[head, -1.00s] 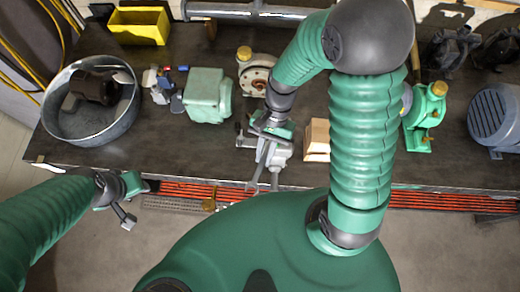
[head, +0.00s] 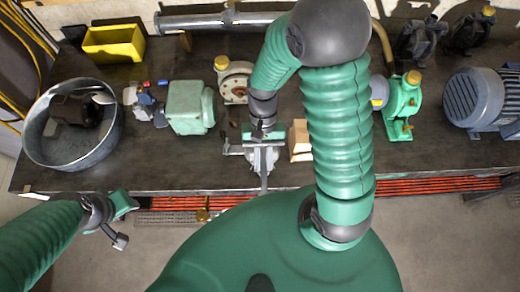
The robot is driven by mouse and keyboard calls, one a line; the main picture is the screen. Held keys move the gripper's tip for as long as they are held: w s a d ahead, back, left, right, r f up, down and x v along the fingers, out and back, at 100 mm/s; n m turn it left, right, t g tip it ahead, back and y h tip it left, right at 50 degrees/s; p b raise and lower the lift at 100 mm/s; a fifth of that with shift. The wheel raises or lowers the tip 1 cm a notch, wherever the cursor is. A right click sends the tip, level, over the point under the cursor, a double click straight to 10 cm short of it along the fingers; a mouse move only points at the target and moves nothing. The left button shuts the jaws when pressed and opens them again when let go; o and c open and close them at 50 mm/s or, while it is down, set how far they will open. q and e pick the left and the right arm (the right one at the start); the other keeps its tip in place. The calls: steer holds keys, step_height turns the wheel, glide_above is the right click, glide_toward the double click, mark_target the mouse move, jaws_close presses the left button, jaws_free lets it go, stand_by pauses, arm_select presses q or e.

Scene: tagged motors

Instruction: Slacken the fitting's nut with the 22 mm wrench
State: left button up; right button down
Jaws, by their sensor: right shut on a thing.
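My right gripper (head: 264,136) comes down from above over the bench's front part. It is shut on a slim grey tool that looks like the wrench (head: 264,180), whose shaft points toward the bench's front edge. A grey vise-like holder (head: 250,157) sits directly under the gripper. The fitting and its nut cannot be made out there; my gripper and the tool cover that spot. I cannot tell whether the wrench is on the nut, nor read its size. My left gripper (head: 122,222) is open and empty, in front of the bench at the left.
The bench (head: 160,165) holds a round metal tub (head: 32,150) at left, a yellow bin (head: 113,42), a pale green motor (head: 188,107), a cream pump (head: 235,88), a wooden block (head: 299,140), a green pump (head: 402,105) and a blue motor (head: 480,100).

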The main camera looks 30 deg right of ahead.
steer(key=shift+s+d+n+g+h+p, duration=0.2)
steer(key=shift+s+d+n+p, duration=0.1)
steer(key=shift+d+n, duration=0.3)
steer(key=shift+s+d+n+g+h+p, duration=0.1)
steer(key=shift+s+d+n+h+p, duration=0.15)
steer(key=shift+d+n, duration=0.3)
steer(key=shift+a, duration=0.1)
steer(key=shift+w+a+m, duration=0.15)
steer(key=shift+a+m, duration=0.1)
steer(key=shift+a, duration=0.05)
steer(key=shift+p, duration=0.4)
steer(key=shift+r, duration=0.15)
